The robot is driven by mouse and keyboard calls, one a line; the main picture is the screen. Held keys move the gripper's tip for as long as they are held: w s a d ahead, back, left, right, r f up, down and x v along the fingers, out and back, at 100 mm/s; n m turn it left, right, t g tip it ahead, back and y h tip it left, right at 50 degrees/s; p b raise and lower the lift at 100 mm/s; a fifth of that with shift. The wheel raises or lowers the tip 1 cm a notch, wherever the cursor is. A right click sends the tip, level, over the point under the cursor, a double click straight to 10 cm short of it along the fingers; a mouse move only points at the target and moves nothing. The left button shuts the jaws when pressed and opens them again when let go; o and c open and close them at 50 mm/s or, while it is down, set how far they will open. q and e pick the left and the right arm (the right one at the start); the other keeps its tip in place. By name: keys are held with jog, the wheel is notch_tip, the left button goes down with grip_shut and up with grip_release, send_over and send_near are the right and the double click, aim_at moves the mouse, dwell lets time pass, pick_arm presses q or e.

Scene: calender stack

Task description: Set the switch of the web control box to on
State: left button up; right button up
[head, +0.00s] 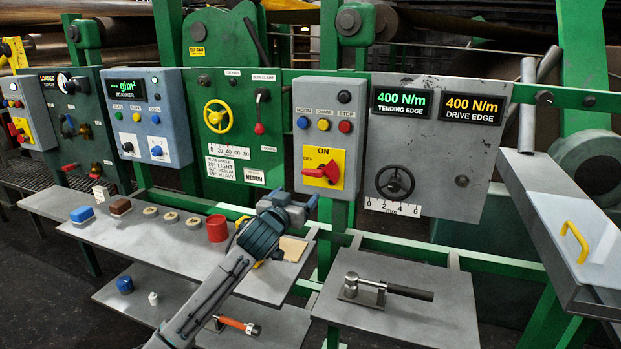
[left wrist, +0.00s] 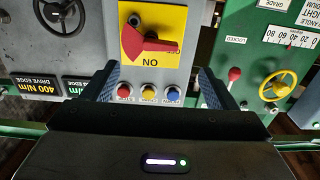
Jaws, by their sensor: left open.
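The web control box (head: 340,110) is a grey box with blue, yellow and red buttons over a yellow plate. A red rotary switch (head: 322,173) sits on that plate; its handle lies sideways, pointing left in the head view, below the OFF mark and not up at ON. The switch also shows, upside down, in the left wrist view (left wrist: 146,42). My left gripper (head: 290,206) is open and empty, in front of and below the box in the head view. In the left wrist view its two fingers (left wrist: 158,80) flank the button row, apart from the switch. My right gripper is not in view.
A grey panel (head: 430,165) with a black handwheel is right of the box, a green panel (head: 265,150) with a yellow handwheel left. Below are a shelf (head: 130,235) with a red cup (head: 217,228) and a shelf (head: 425,320) with a hammer-like tool (head: 385,288).

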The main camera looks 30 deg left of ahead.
aim_at(311, 175)
pick_arm(q)
jog(key=x, duration=0.3)
jog(key=p+x, duration=0.1)
jog(key=x, duration=0.3)
jog(key=r+p+x, duration=0.1)
jog(key=x, duration=0.3)
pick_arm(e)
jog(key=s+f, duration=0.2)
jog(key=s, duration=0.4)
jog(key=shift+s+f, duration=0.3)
pick_arm(q)
jog(key=shift+c, duration=0.2)
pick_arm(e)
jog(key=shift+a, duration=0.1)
pick_arm(q)
jog(key=shift+p, duration=0.3)
jog(key=c, duration=1)
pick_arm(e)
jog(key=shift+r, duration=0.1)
